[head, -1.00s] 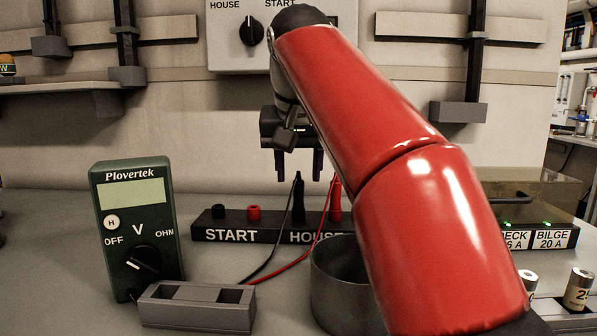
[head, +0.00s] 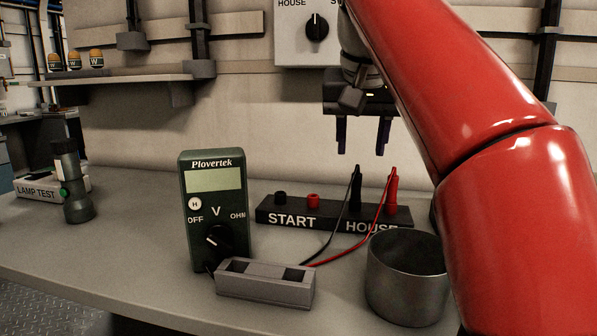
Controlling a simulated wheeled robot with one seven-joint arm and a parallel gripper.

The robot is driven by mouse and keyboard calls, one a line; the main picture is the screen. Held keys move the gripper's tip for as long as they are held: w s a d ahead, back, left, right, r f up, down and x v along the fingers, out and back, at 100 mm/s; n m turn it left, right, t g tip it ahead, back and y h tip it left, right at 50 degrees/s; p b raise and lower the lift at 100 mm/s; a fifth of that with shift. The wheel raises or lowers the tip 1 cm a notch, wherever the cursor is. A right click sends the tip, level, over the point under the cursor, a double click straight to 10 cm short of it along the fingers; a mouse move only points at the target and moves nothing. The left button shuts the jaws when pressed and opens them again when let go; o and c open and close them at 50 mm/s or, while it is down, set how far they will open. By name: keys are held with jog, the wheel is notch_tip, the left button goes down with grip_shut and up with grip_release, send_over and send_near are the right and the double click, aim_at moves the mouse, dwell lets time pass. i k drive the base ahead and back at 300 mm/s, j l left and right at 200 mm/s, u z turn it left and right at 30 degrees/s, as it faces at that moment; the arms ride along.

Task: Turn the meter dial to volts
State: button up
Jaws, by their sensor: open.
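The green Plovertek meter (head: 213,210) stands upright on the bench, left of centre in the head view. Its screen looks blank. Its black dial (head: 219,240) sits below the marks OFF, V and OHM. A pale mark on the dial appears to lie on its left side, towards OFF, but it is small. My gripper (head: 363,148) is open and empty, fingers pointing down. It hangs up and to the right of the meter, in front of the wall and above the lead plugs, apart from the dial.
A grey slotted block (head: 265,293) stands just in front of the meter's lower right. A metal cup (head: 405,290) and the START/HOUSE terminal strip (head: 290,222) with black and red leads lie to the right. A flashlight (head: 72,185) stands left; bench between is clear.

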aim_at(219, 236)
jog(key=k+j, duration=0.15)
jog(key=k, duration=0.3)
jog(key=k+j, duration=0.2)
jog(key=k, duration=0.2)
